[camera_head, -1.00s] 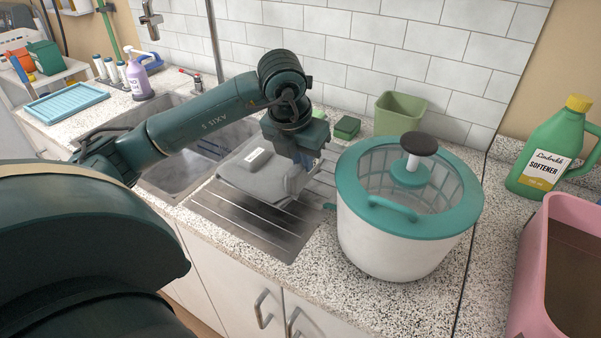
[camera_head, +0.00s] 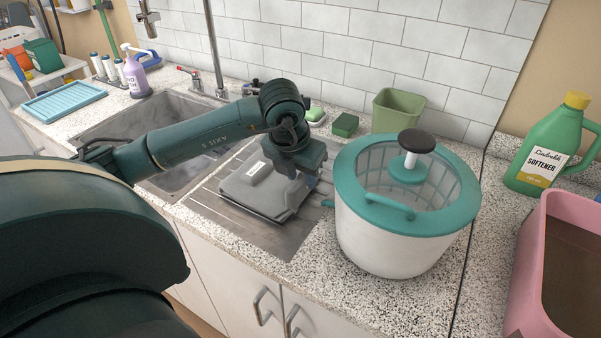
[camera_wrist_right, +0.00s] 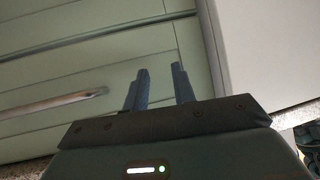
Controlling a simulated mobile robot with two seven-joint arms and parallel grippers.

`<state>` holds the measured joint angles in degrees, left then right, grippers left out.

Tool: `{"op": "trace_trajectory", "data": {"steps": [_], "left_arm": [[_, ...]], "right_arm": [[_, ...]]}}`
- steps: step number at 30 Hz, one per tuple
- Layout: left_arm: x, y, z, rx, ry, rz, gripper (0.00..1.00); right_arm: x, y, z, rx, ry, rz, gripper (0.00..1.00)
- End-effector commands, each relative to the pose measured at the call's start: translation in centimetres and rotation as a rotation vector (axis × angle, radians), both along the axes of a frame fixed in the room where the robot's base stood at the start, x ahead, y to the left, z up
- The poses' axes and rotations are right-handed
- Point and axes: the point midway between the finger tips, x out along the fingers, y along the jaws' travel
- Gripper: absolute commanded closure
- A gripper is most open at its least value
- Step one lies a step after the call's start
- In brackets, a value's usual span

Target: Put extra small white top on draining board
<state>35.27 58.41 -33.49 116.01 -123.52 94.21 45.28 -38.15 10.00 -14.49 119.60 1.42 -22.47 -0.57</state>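A folded light-grey top (camera_head: 262,192) with a small white label lies on the grooved metal draining board (camera_head: 222,217) beside the sink. I cannot read the label's size. My left gripper (camera_head: 304,176) points down at the top's right edge, close to or touching it. Its fingers are small and partly hidden, so I cannot tell whether they grip the cloth. My right gripper (camera_wrist_right: 160,88) shows in the right wrist view with its two fingers apart and nothing between them, in front of pale green cabinet fronts.
A white and teal spinner tub (camera_head: 395,235) stands right of the draining board, close to my left gripper. A green bin (camera_head: 398,108) and a sponge (camera_head: 345,124) stand behind. A softener bottle (camera_head: 548,145) and a pink tub (camera_head: 540,290) are at the right.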

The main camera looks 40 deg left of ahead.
Motion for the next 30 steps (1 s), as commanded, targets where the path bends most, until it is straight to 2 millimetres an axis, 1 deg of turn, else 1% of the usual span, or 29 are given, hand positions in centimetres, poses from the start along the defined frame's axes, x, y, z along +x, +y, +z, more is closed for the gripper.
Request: {"op": "trace_trajectory", "data": {"steps": [7, 11, 14, 18, 24, 27, 30], "left_arm": [[0.0, 0.0, 0.1, 0.000, 0.000, 0.000, 0.67], [-0.2, 0.0, 1.0, -0.001, -0.004, 0.000, 0.67], [-0.6, -0.1, 2.6, 0.000, -0.006, -0.001, 0.67], [-1.5, -0.2, 5.6, 0.000, -0.008, -0.001, 0.67], [-2.7, -0.3, 9.4, 0.001, -0.006, 0.000, 0.67], [-3.1, -0.4, 10.6, 0.000, -0.004, 0.000, 0.67], [-3.4, -0.4, 11.3, 0.000, -0.002, 0.000, 0.67]], "right_arm": [[0.1, 0.1, 0.4, 0.004, -0.007, -0.001, 0.74], [0.1, 0.1, 0.4, 0.005, -0.006, -0.002, 0.74], [0.1, 0.1, 0.2, 0.004, -0.004, -0.002, 0.74], [0.0, 0.1, 0.0, 0.003, -0.002, -0.002, 0.74], [0.0, 0.1, 0.0, 0.004, -0.001, -0.001, 0.74], [0.0, 0.1, 0.1, 0.004, -0.001, -0.001, 0.74], [0.0, 0.1, 0.0, 0.003, 0.000, -0.001, 0.74]]}}
